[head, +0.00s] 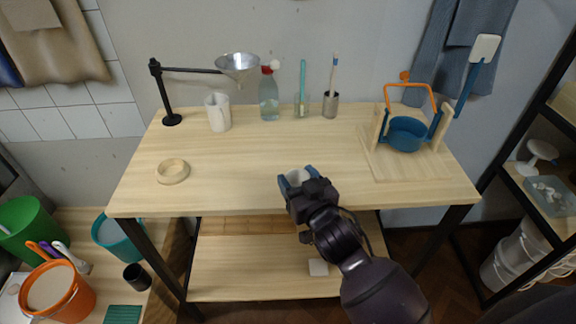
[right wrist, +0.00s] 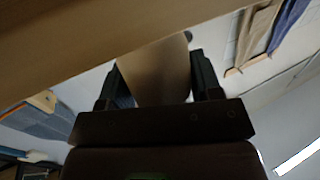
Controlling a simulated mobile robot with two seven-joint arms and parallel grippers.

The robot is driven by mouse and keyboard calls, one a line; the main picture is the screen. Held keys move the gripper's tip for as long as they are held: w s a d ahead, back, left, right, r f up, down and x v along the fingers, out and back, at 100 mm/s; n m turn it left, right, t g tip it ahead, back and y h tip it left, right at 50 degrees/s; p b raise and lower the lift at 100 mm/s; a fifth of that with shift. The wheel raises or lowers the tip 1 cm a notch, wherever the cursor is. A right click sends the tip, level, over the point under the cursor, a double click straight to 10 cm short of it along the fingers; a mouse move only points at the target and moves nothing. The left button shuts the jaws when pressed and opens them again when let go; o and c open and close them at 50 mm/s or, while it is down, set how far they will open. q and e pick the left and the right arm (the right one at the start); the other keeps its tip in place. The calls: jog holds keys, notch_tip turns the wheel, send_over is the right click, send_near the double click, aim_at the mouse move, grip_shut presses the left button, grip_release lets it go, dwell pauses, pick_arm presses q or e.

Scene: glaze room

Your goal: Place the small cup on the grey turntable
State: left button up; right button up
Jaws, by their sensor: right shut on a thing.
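My right gripper (head: 298,178) is shut on the small cup (head: 297,175) at the front edge of the table, right of its middle. Only a pale bit of the cup shows between the blue-tipped fingers. In the right wrist view the cup (right wrist: 155,72) fills the space between the two dark fingers (right wrist: 155,85), its side in shadow. I see no grey turntable on the tabletop. A pale round-topped piece (head: 541,150) stands on the right shelf; I cannot tell whether it is the turntable. My left gripper is out of view.
The wooden table (head: 250,165) is clear in the middle. A wooden ring (head: 172,171) lies at left. A white jug (head: 218,112), funnel stand (head: 165,95), bottle (head: 269,98) and tool holders line the back.

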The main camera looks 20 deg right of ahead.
aim_at(293, 173)
jog(key=w, duration=0.5)
jog(key=shift+a, duration=0.25)
jog(key=shift+s, duration=0.15)
jog(key=shift+f, duration=0.15)
jog(key=o, duration=1)
jog(key=shift+s, duration=0.4)
jog(key=s+d, duration=0.1)
jog(key=s, duration=1)
jog(key=shift+d, duration=0.15)
